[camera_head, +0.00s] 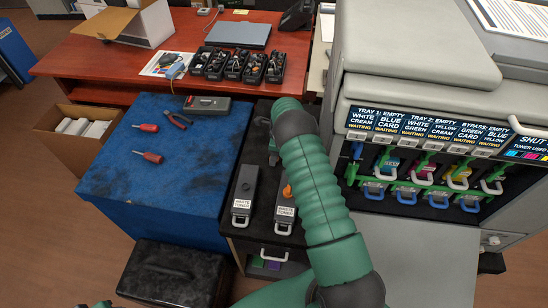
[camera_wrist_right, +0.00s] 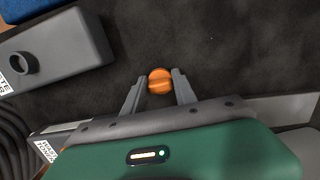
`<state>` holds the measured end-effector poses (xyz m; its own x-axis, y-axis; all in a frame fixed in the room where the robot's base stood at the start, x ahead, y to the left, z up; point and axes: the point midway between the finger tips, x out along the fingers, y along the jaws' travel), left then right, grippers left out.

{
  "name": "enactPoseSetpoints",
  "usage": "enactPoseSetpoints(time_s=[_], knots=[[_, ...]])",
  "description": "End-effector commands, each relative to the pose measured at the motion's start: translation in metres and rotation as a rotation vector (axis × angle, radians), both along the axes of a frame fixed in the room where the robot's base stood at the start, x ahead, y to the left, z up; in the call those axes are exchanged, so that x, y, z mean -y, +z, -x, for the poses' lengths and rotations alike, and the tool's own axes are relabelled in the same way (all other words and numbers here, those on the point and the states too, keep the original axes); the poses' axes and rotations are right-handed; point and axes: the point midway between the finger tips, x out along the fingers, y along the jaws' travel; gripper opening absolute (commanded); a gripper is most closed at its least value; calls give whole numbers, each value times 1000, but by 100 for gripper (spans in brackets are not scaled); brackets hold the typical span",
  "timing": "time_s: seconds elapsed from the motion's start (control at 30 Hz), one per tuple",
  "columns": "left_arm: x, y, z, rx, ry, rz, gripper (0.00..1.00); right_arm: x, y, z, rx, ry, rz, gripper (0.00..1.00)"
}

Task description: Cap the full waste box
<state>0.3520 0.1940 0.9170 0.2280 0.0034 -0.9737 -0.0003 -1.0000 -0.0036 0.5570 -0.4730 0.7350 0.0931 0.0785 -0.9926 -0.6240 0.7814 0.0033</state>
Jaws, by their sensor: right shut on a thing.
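Two dark grey waste toner boxes lie side by side on a black cabinet top (camera_head: 262,125). The left box (camera_head: 244,188) also shows in the right wrist view (camera_wrist_right: 60,45), with an open round port. The right box (camera_head: 284,212) has an orange piece (camera_head: 287,190) on it; my right arm partly covers this box. My right gripper (camera_head: 272,157) is beyond the boxes' far ends, mostly hidden by its arm in the head view. In the wrist view its fingers (camera_wrist_right: 158,88) are shut on an orange cap (camera_wrist_right: 160,80), over the dark top. Only a sliver of my left gripper (camera_head: 84,306) shows at the bottom edge.
A blue cabinet (camera_head: 180,190) on the left carries two red screwdrivers, pliers and a grey case. A black case (camera_head: 172,272) is at the front.

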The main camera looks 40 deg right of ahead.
Motion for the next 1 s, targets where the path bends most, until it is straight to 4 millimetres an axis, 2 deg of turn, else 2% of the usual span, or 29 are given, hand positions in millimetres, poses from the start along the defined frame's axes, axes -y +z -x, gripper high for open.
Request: enactPoseSetpoints(time_s=[0.3, 0.47, 0.57, 0.67, 0.8, 0.9, 1.0], knots=[[0, 1, 0, 0, 0, 0, 55, -1, 71, -1, 4, 1, 2, 0], [0, 6, 0, 0, 0, 0, 55, -5, 97, 0, 0, 29, 0, 0], [0, 23, 0, 0, 0, 0, 55, -24, 107, 2, -6, 145, 2, 0], [0, 47, 0, 0, 0, 0, 55, -58, 115, 8, -12, 354, 4, 0], [0, 78, 0, 1, 0, 0, 55, -112, 124, 23, -13, 705, 5, 0], [0, 93, 0, 0, 0, 0, 55, -145, 127, 34, -8, 921, 3, 0], [0, 98, 0, 0, 0, 0, 55, -163, 126, 40, -1, 1053, 2, 0]])
